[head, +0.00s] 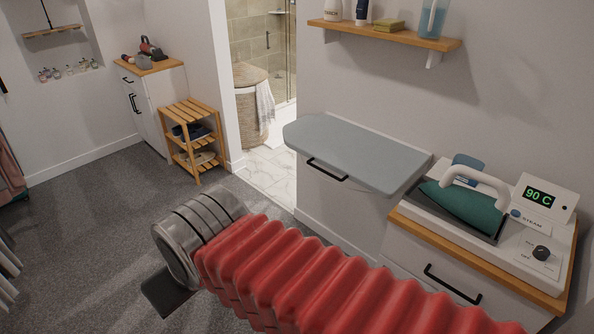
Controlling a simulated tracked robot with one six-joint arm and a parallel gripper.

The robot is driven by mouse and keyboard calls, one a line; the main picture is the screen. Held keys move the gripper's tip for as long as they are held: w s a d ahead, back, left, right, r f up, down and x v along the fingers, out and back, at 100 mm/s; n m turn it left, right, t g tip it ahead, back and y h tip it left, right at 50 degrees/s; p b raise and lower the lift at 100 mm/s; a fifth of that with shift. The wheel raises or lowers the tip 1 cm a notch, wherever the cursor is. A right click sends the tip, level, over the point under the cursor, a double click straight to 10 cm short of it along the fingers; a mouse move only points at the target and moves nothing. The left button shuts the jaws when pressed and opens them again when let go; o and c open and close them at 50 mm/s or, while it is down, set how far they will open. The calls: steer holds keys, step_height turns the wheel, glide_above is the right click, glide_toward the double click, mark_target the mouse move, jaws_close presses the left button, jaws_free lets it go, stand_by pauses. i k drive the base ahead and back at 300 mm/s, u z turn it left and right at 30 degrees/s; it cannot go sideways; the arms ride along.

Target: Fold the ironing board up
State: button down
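The ironing board (350,150) is a pale grey-blue padded board with a rounded left end. It lies flat and level, out along the wall in the middle of the head view. My red ribbed arm crosses the lower part of the view and ends in a metal wrist at left. A dark flat part of my gripper (167,291) shows below the wrist, over the carpet, apart from the board. The fingers are mostly hidden, so their opening is unclear.
A steam station (530,235) with a green-soled iron (465,205) and "90 C" display stands on a wood-topped cabinet right of the board. A shelf (385,35) with bottles hangs above. A slatted rack (193,140) stands at left. Grey carpet (85,220) is clear at left.

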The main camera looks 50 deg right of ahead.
mark_target(384, 166)
steer(key=u, duration=0.05)
steer(key=i, duration=1)
steer(key=z, duration=0.05)
